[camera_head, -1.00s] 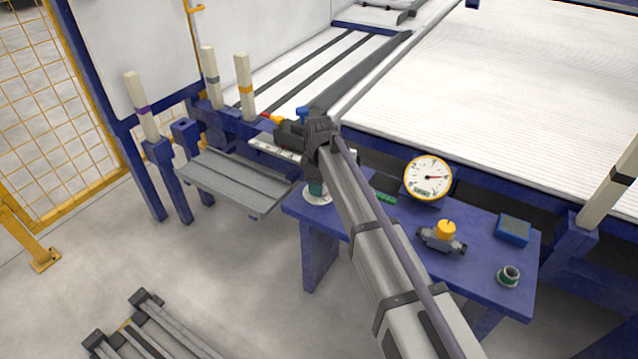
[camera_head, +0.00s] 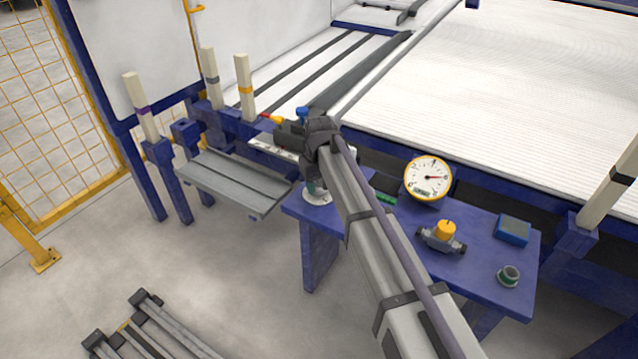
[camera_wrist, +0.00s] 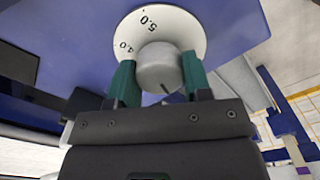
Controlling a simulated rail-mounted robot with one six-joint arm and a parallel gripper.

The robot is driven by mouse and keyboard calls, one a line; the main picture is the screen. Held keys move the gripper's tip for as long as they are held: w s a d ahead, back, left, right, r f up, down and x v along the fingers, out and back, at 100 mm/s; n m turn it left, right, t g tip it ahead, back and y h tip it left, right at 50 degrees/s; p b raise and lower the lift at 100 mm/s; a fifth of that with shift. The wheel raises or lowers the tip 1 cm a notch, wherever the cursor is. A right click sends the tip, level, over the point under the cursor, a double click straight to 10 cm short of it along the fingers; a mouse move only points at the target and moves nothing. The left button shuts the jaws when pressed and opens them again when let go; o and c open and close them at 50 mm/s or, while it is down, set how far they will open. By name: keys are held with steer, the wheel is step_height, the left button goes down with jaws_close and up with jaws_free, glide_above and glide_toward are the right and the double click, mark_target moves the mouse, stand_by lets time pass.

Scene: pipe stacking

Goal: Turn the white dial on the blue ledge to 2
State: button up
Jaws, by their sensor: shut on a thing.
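The white dial (camera_wrist: 188,25) sits on the blue ledge (camera_wrist: 228,20). Its round grey knob (camera_wrist: 158,68) is between the two green fingers of my gripper (camera_wrist: 158,62), which are shut on it. A dark mark on the knob points toward the gripper body, low in the wrist view. The 5.0 label and part of another label show; the dial's near side is hidden behind the knob and gripper. In the head view, the rim of the dial (camera_head: 318,198) shows at the left end of the ledge (camera_head: 300,209), with my gripper (camera_head: 313,186) above it.
A grey shelf (camera_head: 225,178) lies to the left.

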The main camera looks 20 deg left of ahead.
mark_target(319, 183)
steer(key=shift+m, duration=0.8)
steer(key=o, duration=0.9)
step_height(319, 183, up, 11)
steer(key=p, duration=1)
steer(key=shift+f+p, duration=0.1)
steer(key=shift+p, duration=0.3)
